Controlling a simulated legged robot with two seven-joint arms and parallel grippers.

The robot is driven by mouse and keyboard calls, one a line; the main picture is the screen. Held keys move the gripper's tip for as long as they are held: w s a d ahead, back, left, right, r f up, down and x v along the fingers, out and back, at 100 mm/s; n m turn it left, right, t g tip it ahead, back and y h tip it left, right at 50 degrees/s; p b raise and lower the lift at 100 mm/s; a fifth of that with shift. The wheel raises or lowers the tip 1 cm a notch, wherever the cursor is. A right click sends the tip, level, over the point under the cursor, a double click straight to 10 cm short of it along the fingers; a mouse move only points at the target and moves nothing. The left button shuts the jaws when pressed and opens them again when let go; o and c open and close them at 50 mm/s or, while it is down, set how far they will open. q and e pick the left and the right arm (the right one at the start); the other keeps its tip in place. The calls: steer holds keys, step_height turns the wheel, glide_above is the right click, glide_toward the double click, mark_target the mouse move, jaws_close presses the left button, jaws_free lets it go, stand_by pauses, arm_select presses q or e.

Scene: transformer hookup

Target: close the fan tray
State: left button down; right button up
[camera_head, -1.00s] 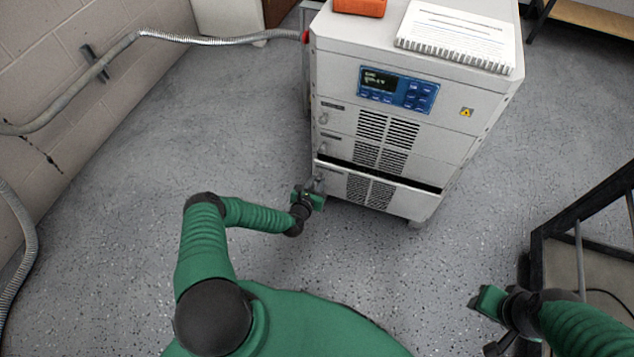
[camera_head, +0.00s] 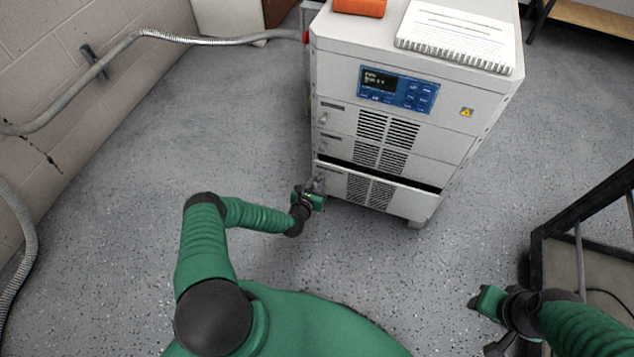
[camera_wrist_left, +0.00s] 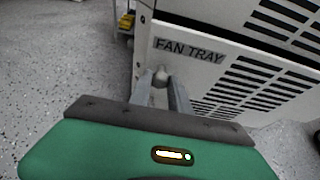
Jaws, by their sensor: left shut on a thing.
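The fan tray (camera_head: 370,191) is the lowest drawer of the grey cabinet, with a dark slatted vent; it stands out a little, with a dark gap along its top edge. In the left wrist view the fan tray (camera_wrist_left: 235,85) carries the label "FAN TRAY". My left gripper (camera_head: 319,188) is at the tray's left end. In the left wrist view its fingers (camera_wrist_left: 163,88) are shut on the small round knob (camera_wrist_left: 161,77) below the label. My right gripper (camera_head: 480,303) is at lower right, away from the cabinet; its fingers are too small to judge.
The cabinet (camera_head: 400,55) has a blue display panel (camera_head: 398,89) and a drawer above the tray. A notebook (camera_head: 458,38) and an orange object (camera_head: 359,7) lie on top. A dark-framed cart (camera_head: 565,235) stands at right. Speckled floor (camera_head: 130,230) is clear at left.

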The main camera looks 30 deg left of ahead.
mark_target(321, 173)
stand_by(0.4)
arm_select(q)
steer(key=b+x, duration=0.3)
steer(key=shift+w+a+r, duration=0.2)
steer(key=shift+w+r, duration=0.1)
steer(key=shift+w+r+b, duration=0.25)
steer(key=shift+w+b, duration=0.05)
steer(key=shift+r, duration=0.2)
steer(key=c, duration=1.2)
jaws_free()
steer(key=shift+f, duration=0.1)
steer(key=p+v, duration=0.6)
steer(key=v, duration=1)
steer(key=shift+s+d, duration=0.15)
steer(key=shift+s, duration=0.25)
